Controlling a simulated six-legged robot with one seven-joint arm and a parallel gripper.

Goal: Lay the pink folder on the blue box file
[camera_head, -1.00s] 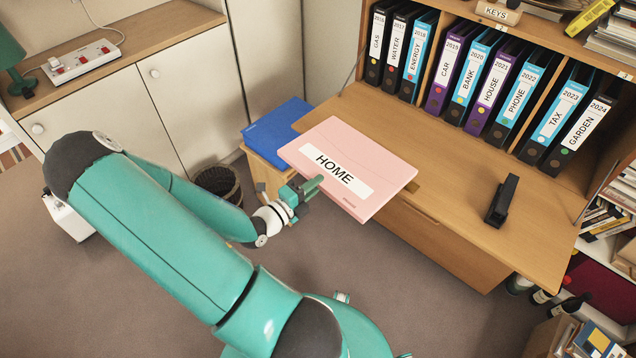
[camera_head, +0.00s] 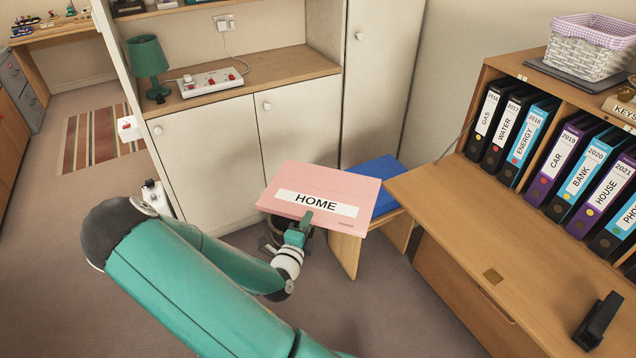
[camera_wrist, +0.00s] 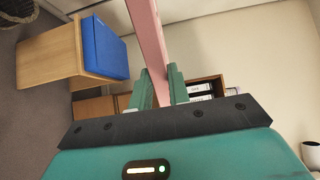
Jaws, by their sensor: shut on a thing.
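The pink folder (camera_head: 322,182), with a white label reading HOME, is held up in the air by its near edge. My gripper (camera_head: 304,222) is shut on that edge; in the wrist view the folder (camera_wrist: 148,40) shows edge-on between the gripper's fingers (camera_wrist: 160,90). The blue box file (camera_head: 385,178) lies on a small wooden stand (camera_head: 346,252) behind and to the right of the folder, which hides part of it in the head view. In the wrist view the box file (camera_wrist: 104,48) is to the left of the folder, apart from it.
The wooden desk flap (camera_head: 470,230) is just right of the stand, with a black stapler (camera_head: 598,322) on it and ring binders (camera_head: 540,140) behind. A white cabinet (camera_head: 245,135) stands behind, carrying a green lamp (camera_head: 148,60) and a power strip (camera_head: 207,83). Carpet is free at left.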

